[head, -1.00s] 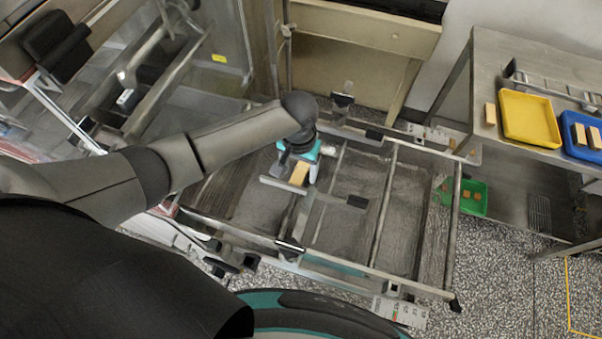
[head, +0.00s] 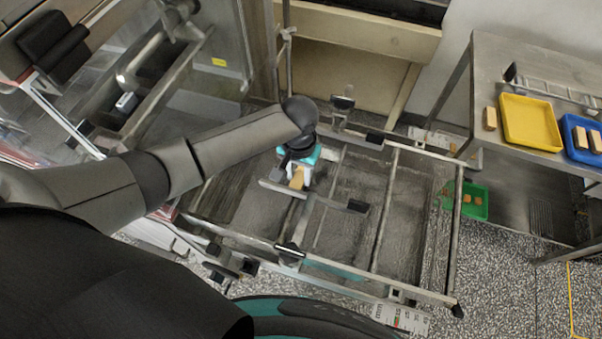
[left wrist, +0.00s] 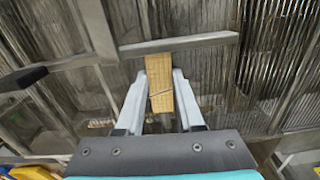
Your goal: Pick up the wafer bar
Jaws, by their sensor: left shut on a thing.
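The wafer bar (head: 297,178) is a small tan block over the mesh conveyor (head: 345,225). In the left wrist view the wafer bar (left wrist: 160,82) shows a ridged face and stands lengthwise between the fingers. My left gripper (head: 299,172) is shut on it, with a pale finger (left wrist: 132,103) on one side and another on the other side. The far end of the bar comes close to a metal crossbar (left wrist: 180,44); I cannot tell whether they touch. My right gripper is in neither view.
Metal rails and a crossbar with dark end caps (head: 357,206) surround the gripper. On the steel table (head: 490,70) at right are a yellow tray (head: 530,122), a blue tray (head: 570,122) with bars and one loose bar (head: 490,118). A green tray (head: 480,212) sits low beyond the conveyor.

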